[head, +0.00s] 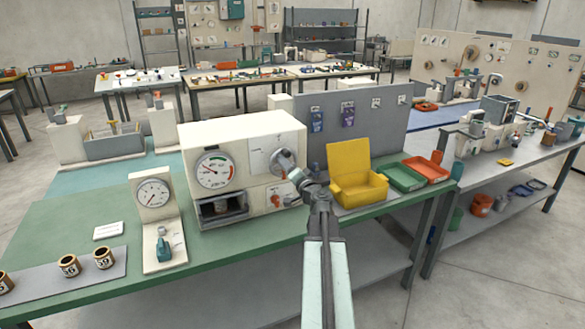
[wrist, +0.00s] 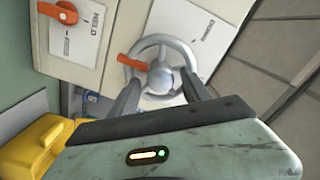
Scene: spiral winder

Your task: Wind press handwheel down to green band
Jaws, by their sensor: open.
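The press is a cream box (head: 245,135) on the green bench. Its round dial (head: 212,170) has a coloured arc with green and red parts; the needle appears to point up and left, but exact reading is too small to tell.
An orange knob (wrist: 67,12) is on the same panel. An open yellow box (head: 360,190), a green tray (head: 400,177) and an orange tray (head: 427,169) stand right of the press. A smaller gauge stand (head: 153,195) is at left. Floor at right is clear.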

